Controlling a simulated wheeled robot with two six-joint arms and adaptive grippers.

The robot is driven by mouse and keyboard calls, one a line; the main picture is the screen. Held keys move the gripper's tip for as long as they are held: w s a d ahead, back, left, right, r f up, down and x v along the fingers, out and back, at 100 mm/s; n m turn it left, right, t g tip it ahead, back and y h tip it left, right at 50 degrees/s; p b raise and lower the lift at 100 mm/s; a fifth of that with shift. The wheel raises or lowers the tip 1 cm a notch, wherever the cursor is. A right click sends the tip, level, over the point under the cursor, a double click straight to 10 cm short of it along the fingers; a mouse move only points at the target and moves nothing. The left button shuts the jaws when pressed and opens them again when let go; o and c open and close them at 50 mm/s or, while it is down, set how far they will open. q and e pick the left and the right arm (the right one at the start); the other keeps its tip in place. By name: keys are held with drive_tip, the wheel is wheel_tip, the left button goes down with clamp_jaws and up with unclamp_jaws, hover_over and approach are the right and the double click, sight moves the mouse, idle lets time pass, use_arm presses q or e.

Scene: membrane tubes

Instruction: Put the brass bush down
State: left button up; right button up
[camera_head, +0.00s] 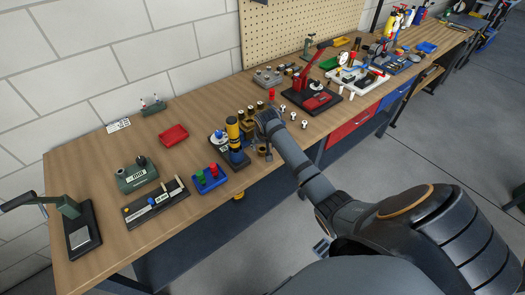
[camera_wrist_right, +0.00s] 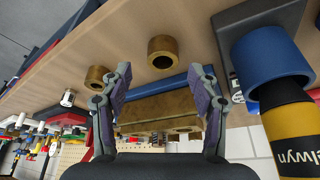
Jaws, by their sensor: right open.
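My right gripper (camera_head: 266,124) is over the middle of the bench in the head view, beside a yellow and black cylinder. In the right wrist view the right gripper (camera_wrist_right: 160,74) has its two fingers spread with nothing gripped between them. A brass bush (camera_wrist_right: 162,52) stands on the wood just beyond the fingertips, apart from them. A second brass bush (camera_wrist_right: 98,77) is close by the left finger; whether they touch is unclear. Brass pieces (camera_head: 262,151) also show beside the gripper in the head view, partly hidden by it. My left gripper is not in view.
The yellow and black cylinder (camera_head: 233,132) in a blue collar (camera_wrist_right: 270,62) stands close to the right gripper. A brass block with holes (camera_wrist_right: 160,112) lies behind the fingers. A blue tray (camera_head: 209,180) and a red press (camera_head: 310,72) are nearby. Bare wood (camera_head: 105,190) lies left.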

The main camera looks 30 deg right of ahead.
sight(263, 149)
drive_tip(key=x, duration=0.4)
drive_tip(key=shift+a, duration=0.2)
drive_tip(key=shift+s, duration=0.1)
clamp_jaws()
drive_tip(key=shift+r, duration=0.15)
drive_tip(key=shift+r, duration=0.25)
drive_tip(key=r, duration=0.2)
drive_tip(key=r+b, duration=0.1)
drive_tip(key=shift+s+d+r, duration=0.1)
drive_tip(key=shift+s, duration=0.2)
drive_tip(key=s+r+b, duration=0.1)
drive_tip(key=s+r, duration=0.8)
drive_tip(key=s, duration=0.4)
drive_tip(key=shift+d, duration=0.45)
